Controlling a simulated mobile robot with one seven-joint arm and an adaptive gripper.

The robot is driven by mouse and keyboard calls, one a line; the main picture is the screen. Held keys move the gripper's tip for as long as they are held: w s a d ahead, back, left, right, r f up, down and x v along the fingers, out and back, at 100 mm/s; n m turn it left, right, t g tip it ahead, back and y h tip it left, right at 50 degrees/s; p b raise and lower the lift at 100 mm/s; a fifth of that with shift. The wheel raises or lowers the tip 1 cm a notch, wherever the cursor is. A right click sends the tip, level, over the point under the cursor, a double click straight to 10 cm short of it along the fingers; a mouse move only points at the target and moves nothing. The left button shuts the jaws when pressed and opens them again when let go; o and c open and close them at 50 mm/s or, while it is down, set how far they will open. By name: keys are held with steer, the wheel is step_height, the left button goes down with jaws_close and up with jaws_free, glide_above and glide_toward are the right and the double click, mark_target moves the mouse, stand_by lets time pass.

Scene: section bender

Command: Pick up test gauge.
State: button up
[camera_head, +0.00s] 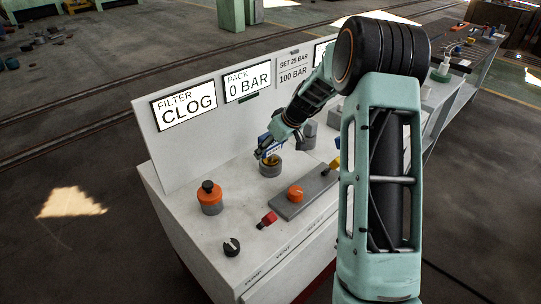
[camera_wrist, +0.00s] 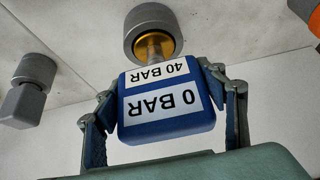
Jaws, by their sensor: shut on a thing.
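The test gauge (camera_wrist: 160,108) is a blue block with white labels reading "0 BAR" and "40 BAR", upside down in the wrist view. My gripper (camera_wrist: 165,97) is shut on it, one finger against each side. The gauge's brass stem points at a grey round port (camera_wrist: 137,17) with a brass-coloured inside; I cannot tell whether the stem sits in the port or just clear of it. In the head view the gauge (camera_head: 266,146) shows small and blue at my gripper (camera_head: 271,148), just above the port (camera_head: 270,169). My arm partly hides the bench there.
An orange-and-grey canister (camera_head: 210,199) stands at the left of the white bench. A grey bar (camera_head: 305,195) with an orange knob (camera_head: 295,193), a red piece (camera_head: 268,219) and a black knob (camera_head: 231,247) are nearer the front. A labelled back panel (camera_head: 160,150) rises behind.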

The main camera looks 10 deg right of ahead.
steer(key=c, duration=0.4)
steer(key=shift+r, duration=0.1)
steer(key=shift+w+r, duration=0.1)
steer(key=shift+r, duration=0.4)
step_height(320, 180, up, 2)
steer(key=shift+r, duration=0.2)
steer(key=s+r, duration=0.3)
steer(key=s, duration=0.1)
steer(key=s+r+b, duration=0.1)
steer(key=s+r, duration=0.2)
steer(key=s, duration=0.2)
steer(key=s+r, duration=0.3)
steer(key=s, duration=0.2)
steer(key=shift+a+r+b, duration=0.2)
steer(key=shift+a+b, duration=0.15)
steer(key=shift+a, duration=0.05)
